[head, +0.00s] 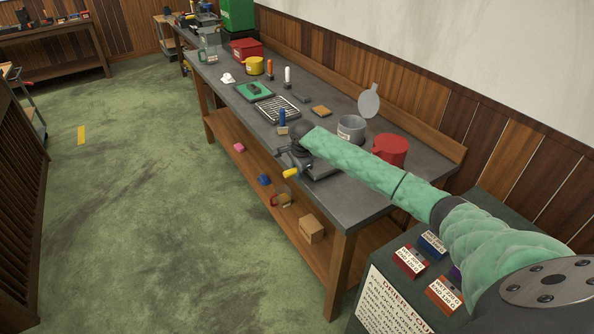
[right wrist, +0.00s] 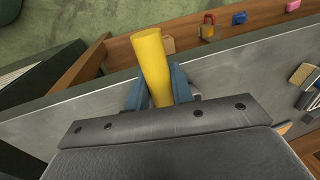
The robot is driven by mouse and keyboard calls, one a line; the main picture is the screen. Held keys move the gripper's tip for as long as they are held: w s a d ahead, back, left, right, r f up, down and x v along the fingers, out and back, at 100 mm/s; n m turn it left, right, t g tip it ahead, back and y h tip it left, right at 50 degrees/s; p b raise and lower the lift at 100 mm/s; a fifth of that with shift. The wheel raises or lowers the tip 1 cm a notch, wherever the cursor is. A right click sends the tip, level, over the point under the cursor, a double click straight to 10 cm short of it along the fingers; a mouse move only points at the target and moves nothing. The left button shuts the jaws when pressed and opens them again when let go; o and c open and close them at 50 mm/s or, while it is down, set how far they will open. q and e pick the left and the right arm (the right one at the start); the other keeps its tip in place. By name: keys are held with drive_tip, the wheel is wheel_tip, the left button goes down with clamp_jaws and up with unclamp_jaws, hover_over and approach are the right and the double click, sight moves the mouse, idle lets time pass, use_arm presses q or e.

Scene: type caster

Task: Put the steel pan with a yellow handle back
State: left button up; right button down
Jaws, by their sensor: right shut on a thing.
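The yellow handle (head: 291,173) of the steel pan sticks out past the workbench's front edge in the head view. In the right wrist view the handle (right wrist: 151,62) stands between the two blue-grey fingers. My right gripper (head: 291,158) is shut on this handle, at the front edge of the bench. The pan's steel body cannot be made out clearly; my gripper and forearm cover that area. My left gripper is not in view.
The grey workbench (head: 367,184) holds a grey pot (head: 351,129), a red pot (head: 390,151), a black grate (head: 277,108) and a green board (head: 254,91). Green floor lies open at left.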

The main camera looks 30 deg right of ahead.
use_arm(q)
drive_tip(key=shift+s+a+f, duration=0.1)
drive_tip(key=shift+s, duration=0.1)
use_arm(e)
drive_tip(key=c, duration=1.2)
unclamp_jaws()
drive_tip(key=shift+r, duration=0.15)
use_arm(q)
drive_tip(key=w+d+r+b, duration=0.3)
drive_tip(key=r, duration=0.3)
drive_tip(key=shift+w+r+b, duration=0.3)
use_arm(e)
drive_tip(key=v, duration=1.1)
drive_tip(key=shift+r, duration=0.35)
drive_tip(key=shift+s+a, duration=0.1)
